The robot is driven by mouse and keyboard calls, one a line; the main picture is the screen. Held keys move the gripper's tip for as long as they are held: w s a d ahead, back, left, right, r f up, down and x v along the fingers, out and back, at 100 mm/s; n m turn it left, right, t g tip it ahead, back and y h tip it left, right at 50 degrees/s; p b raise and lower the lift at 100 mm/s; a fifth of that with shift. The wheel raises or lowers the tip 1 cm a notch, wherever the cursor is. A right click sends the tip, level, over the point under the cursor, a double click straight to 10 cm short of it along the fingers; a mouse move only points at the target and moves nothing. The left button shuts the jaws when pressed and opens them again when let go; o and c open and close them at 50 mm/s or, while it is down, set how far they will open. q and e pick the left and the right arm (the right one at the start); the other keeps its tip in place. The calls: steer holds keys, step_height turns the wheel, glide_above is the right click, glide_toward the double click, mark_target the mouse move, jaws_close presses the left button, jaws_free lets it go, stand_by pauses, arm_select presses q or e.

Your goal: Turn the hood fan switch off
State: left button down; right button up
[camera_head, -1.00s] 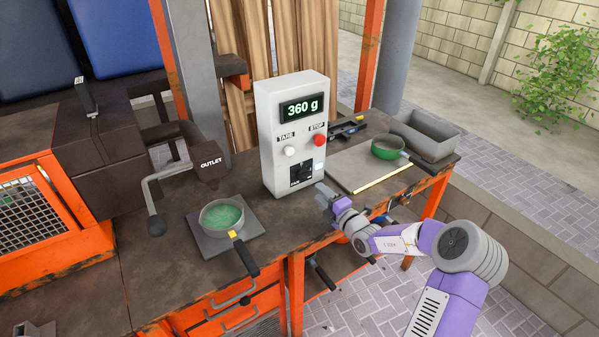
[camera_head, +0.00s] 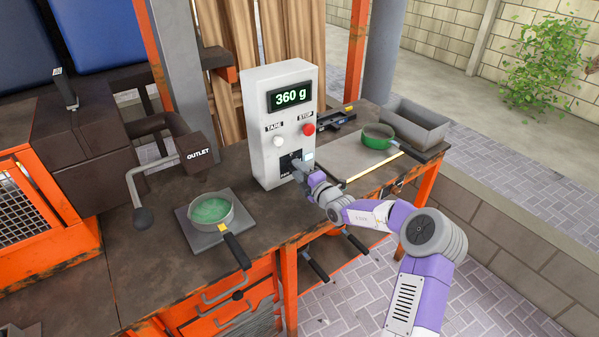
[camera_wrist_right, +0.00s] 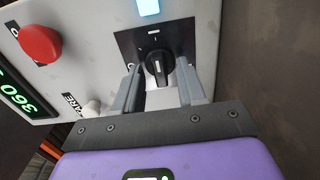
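A white control box (camera_head: 262,150) stands on the workbench with a display reading 360 g. A black rotary switch (camera_wrist_right: 158,66) sits on a dark plate low on its front face; in the head view the plate (camera_head: 287,163) is partly hidden by my right gripper (camera_head: 298,166). A lit pale blue indicator (camera_wrist_right: 148,7) is beside the plate. In the right wrist view my right gripper (camera_wrist_right: 160,88) is open, with one finger on each side of the knob; I cannot tell whether they touch it. No label naming a hood fan is readable. My left gripper is not in view.
A red STOP button (camera_head: 308,129) and white TARE button (camera_head: 278,141) sit above the switch. A pan of green material (camera_head: 212,216) rests on a scale plate at left. A green pan (camera_head: 377,138) and grey tray (camera_head: 415,126) are at right.

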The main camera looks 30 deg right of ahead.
jaws_close()
